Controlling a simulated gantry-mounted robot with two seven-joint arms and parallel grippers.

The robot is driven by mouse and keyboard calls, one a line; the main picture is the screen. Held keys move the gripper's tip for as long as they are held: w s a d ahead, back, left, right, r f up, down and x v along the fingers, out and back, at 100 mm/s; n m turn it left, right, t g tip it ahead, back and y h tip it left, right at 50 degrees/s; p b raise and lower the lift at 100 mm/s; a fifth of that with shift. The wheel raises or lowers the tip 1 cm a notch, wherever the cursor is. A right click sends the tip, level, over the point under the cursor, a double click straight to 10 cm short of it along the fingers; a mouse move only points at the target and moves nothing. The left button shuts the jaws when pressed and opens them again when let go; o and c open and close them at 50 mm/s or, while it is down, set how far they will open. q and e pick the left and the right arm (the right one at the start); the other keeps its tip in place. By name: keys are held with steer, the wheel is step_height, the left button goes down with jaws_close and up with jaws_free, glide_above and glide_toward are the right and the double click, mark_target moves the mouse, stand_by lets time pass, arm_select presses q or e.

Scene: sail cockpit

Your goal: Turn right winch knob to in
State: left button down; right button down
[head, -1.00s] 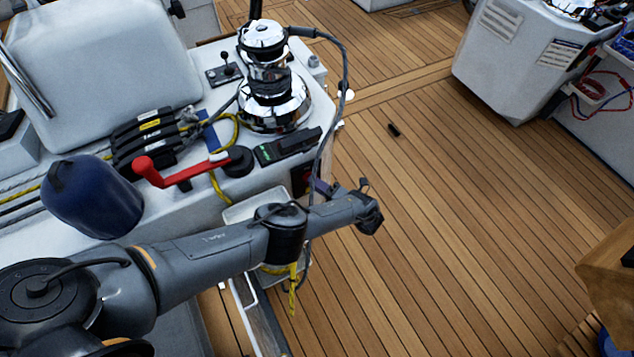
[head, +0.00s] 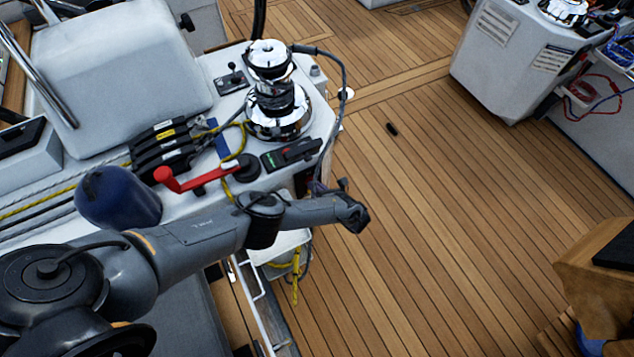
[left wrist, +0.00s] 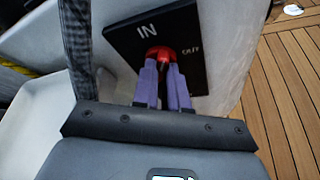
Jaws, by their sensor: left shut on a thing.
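The winch knob (left wrist: 160,52) is red and sits on a black panel (left wrist: 192,47) on the side of a white console. The panel has a large "IN" at its upper left and smaller lettering, which looks like "OFF", at the right. My left gripper (left wrist: 163,66) is shut on the knob, with its purple fingers on either side of it. The fingers hide part of the knob, so I cannot tell exactly where it points. In the head view the left gripper (head: 318,187) is at the console's side, behind my forearm. The right gripper is not in view.
A chrome winch (head: 278,110) stands on the console (head: 225,115). A red handle (head: 195,180), a blue bag (head: 118,196) and yellow rope lie nearby. A dark cable hangs beside the left gripper. The wooden deck (head: 440,180) on the right is mostly clear.

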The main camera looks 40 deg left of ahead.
arm_select(q)
steer(key=shift+s+a+n+t+h+p, duration=0.15)
steer(key=shift+n+t+h+p, duration=0.2)
steer(key=shift+n+t+p, duration=0.45)
steer(key=shift+s+n+t+h+p, duration=0.15)
steer(key=shift+n+t+h+p, duration=0.3)
steer(key=shift+n+p, duration=0.65)
steer(key=shift+f, duration=0.1)
steer(key=c, duration=1.2)
jaws_free()
steer(key=shift+o, duration=0.2)
steer(key=p+v, duration=0.3)
steer(key=v, duration=0.7)
steer(key=shift+s+d, duration=0.2)
steer(key=shift+d, duration=0.1)
